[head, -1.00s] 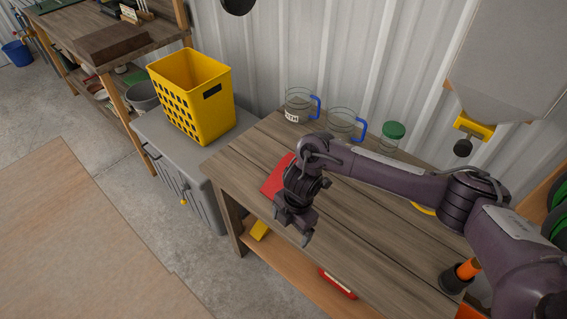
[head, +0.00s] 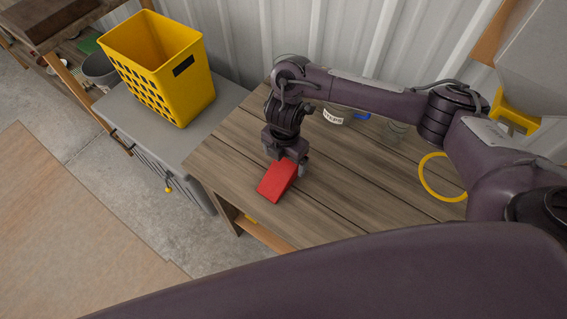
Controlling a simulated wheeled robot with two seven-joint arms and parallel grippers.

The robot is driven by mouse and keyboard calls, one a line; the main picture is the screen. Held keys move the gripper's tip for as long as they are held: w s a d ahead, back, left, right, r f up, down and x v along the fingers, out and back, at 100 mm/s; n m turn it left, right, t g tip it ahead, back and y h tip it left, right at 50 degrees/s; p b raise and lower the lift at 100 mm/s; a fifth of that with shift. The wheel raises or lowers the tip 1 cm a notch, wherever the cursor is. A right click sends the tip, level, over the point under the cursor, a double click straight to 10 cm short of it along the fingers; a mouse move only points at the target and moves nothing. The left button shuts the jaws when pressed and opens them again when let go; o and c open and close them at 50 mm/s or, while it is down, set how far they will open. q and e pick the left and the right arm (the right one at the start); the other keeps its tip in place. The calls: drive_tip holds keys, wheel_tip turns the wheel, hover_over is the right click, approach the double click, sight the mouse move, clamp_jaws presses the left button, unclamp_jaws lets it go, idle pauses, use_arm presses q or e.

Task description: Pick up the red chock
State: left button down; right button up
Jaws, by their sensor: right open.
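The red chock (head: 277,182) is a small red block lying on the wooden workbench (head: 222,157), near its left front part. My right gripper (head: 288,170) points down over the chock's far end, with its fingers open and one finger showing on the right side of the block. The gripper hides the far end of the chock, and I cannot tell whether the fingers touch it. My left gripper is not in view.
A yellow basket (head: 183,84) stands on a grey cabinet (head: 222,100) left of the bench. Glass jugs, one with a label (head: 333,117), stand partly hidden behind my right arm. A yellow ring (head: 431,187) lies to the right. A large dark arm link of mine covers the lower foreground.

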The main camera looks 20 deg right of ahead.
sight(284, 167)
wheel_tip(284, 167, down, 4)
drive_tip(key=shift+r+b, duration=0.1)
drive_tip(key=shift+b, duration=0.3)
wheel_tip(284, 167, down, 2)
drive_tip(key=shift+w+f, duration=0.1)
drive_tip(key=shift+f, duration=0.1)
drive_tip(key=c, duration=1.1)
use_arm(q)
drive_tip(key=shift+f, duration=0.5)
use_arm(e)
drive_tip(key=shift+a, duration=0.1)
drive_tip(key=c, duration=0.4)
drive_tip(key=shift+w+r, duration=0.1)
